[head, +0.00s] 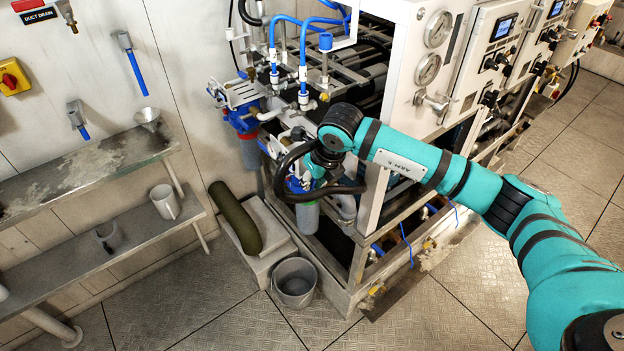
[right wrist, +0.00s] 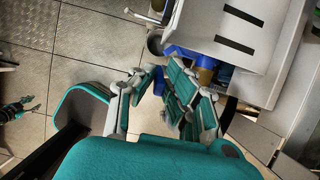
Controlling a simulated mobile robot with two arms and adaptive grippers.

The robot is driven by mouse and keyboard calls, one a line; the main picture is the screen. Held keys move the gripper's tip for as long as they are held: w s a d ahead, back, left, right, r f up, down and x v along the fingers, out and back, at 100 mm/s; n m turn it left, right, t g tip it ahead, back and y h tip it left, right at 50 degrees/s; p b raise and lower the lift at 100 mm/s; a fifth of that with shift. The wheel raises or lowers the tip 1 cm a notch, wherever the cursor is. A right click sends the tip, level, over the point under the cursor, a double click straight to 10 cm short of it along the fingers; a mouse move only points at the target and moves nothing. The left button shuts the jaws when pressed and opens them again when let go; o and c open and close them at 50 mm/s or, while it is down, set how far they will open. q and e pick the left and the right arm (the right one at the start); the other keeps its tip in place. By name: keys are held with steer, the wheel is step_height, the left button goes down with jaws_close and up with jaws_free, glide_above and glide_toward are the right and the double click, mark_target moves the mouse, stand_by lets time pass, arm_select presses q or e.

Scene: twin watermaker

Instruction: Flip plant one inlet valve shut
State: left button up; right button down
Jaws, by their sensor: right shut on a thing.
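My right gripper (head: 303,172) is at the pipework on the front left of the watermaker frame, beside a blue-capped filter housing (head: 307,212). My wrist and a black hose hide most of its fingers in the head view. In the right wrist view its teal and grey fingers (right wrist: 156,92) close around a small blue part (right wrist: 158,80), which looks like a valve handle. The valve's body and exact lever angle are hidden. What looks like my left gripper (right wrist: 18,108) is small at the left edge of the right wrist view; its fingers are unclear.
Another blue-topped filter (head: 249,148) stands up and left of my gripper. A grey bucket (head: 295,282) and a dark green cylinder (head: 236,216) are below. Metal shelves (head: 120,246) with mugs line the left wall. The white gauge panel (head: 418,62) is close above my forearm.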

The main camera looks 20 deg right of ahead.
steer(key=shift+w, duration=0.1)
steer(key=shift+w+a+r+g, duration=0.1)
steer(key=shift+w+g, duration=0.1)
steer(key=shift+g, duration=0.1)
steer(key=shift+w+a+g+h+b, duration=0.15)
steer(key=shift+w+g+h+b, duration=0.3)
steer(key=shift+g, duration=0.75)
steer(key=c, duration=1.4)
jaws_free()
step_height(320, 180, up, 12)
steer(key=s, duration=0.1)
steer(key=shift+s+d, duration=0.15)
steer(key=shift+d, duration=0.1)
